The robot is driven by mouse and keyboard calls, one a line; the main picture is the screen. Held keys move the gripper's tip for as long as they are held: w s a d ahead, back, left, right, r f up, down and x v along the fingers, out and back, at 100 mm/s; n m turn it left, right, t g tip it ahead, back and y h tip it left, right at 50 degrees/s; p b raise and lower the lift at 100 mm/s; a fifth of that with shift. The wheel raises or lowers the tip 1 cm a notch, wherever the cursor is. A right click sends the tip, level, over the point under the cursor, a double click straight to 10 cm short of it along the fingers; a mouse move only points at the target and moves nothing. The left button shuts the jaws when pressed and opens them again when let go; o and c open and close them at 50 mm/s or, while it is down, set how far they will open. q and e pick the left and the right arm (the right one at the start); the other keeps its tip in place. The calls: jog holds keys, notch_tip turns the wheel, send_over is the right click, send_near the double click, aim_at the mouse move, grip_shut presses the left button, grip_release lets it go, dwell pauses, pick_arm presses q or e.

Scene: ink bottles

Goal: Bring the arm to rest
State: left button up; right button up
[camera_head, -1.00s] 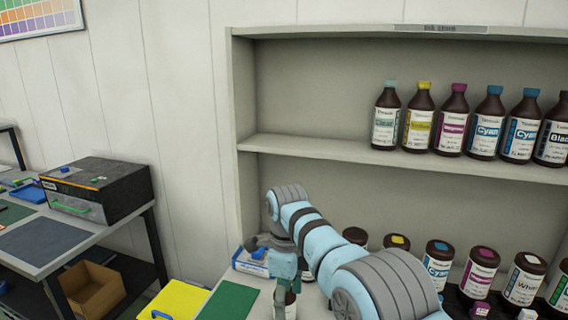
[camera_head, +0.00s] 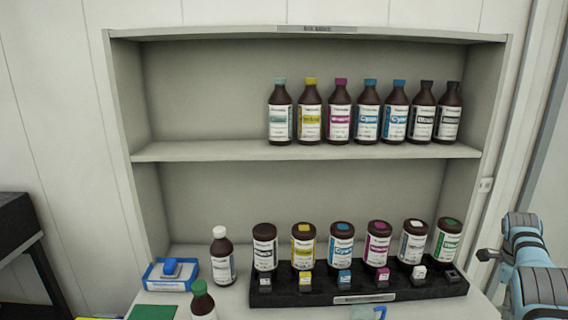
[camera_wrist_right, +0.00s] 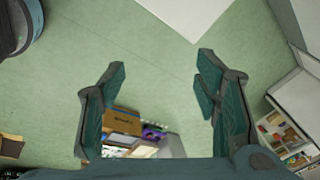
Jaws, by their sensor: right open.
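My right arm (camera_head: 535,265) is at the right edge of the head view, beside the shelf unit and clear of the bottles. In the right wrist view my right gripper (camera_wrist_right: 158,80) is open and empty, with its fingers wide apart above a green floor. Its fingers cannot be made out in the head view. My left gripper is in neither view.
A brown bottle with a white cap (camera_head: 222,256) and one with a green cap (camera_head: 202,300) stand left of the black rack (camera_head: 360,298), which holds several jars. Several bottles stand on the upper shelf (camera_head: 210,150). A blue-white tray (camera_head: 172,275) is at left.

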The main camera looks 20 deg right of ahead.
jog(key=s+d+f+n+h, duration=0.7)
jog(key=s+d+f+n, duration=0.3)
jog(key=n, duration=0.7)
jog(key=s+a+f+n+t, duration=0.35)
jog(key=s+f+n, duration=0.65)
jog(key=n, duration=0.9)
jog(key=s+a+f+m+y, duration=0.1)
jog(key=s+a+f+y, duration=0.1)
jog(key=a+f, duration=0.85)
jog(key=s+a+f+m+y, duration=0.1)
jog(key=s+a+f+y, duration=0.2)
jog(key=a+f, duration=0.7)
jog(key=s+a+f+y, duration=0.1)
jog(key=a+f+y, duration=0.1)
jog(key=a, duration=1.2)
jog(key=s+a+f+m+g+y, duration=0.1)
jog(key=a+f, duration=0.3)
jog(key=a, duration=1.1)
jog(key=shift+f+y, duration=0.35)
jog(key=shift+y, duration=0.15)
jog(key=shift+s, duration=0.1)
